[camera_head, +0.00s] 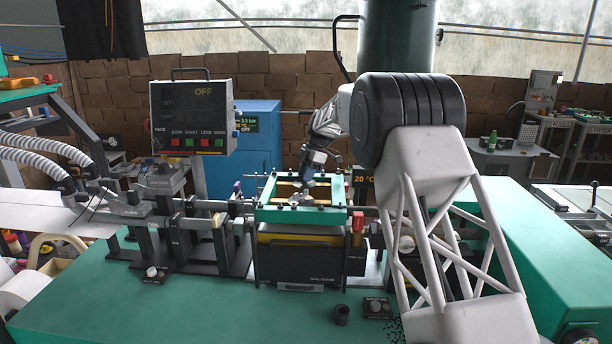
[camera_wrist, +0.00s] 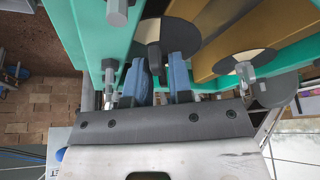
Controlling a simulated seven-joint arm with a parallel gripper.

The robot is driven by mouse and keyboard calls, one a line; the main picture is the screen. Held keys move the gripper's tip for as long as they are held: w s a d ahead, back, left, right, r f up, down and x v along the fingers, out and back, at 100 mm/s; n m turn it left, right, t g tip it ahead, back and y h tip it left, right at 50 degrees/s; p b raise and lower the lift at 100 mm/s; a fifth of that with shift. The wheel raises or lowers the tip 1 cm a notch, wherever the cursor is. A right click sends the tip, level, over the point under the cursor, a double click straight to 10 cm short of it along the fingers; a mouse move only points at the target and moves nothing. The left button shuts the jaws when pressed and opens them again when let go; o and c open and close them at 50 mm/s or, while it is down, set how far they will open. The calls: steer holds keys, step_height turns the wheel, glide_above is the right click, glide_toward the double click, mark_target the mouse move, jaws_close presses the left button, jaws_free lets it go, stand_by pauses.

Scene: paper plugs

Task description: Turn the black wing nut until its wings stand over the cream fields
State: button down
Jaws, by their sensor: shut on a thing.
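My gripper (camera_wrist: 160,72) has its two blue fingers shut on a dark upright part, which I take to be the black wing nut (camera_wrist: 154,54). The fingers hide most of it, so the direction of its wings cannot be told. Behind it lies a round dial with a cream field (camera_wrist: 149,29) and a dark field (camera_wrist: 181,33). In the head view my gripper (camera_head: 305,180) reaches down into the green frame (camera_head: 272,215) on the machine, and the nut is too small to make out there.
A second dial with a cream field (camera_wrist: 238,58) and a grey fitting (camera_wrist: 243,70) is to the right in the wrist view. A grey bolt (camera_wrist: 117,12) stands at upper left. Green frame bars and a brass-coloured bar (camera_wrist: 222,50) lie close around. A control panel (camera_head: 192,115) stands behind left.

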steer(key=shift+w+n+g+h, duration=0.1)
steer(key=shift+n+g+h, duration=0.25)
steer(key=shift+n, duration=0.85)
steer(key=c, duration=1.2)
jaws_free()
steer(key=shift+c, duration=0.2)
steer(key=v, duration=0.7)
steer(key=shift+r, duration=0.35)
steer(key=shift+w, duration=0.1)
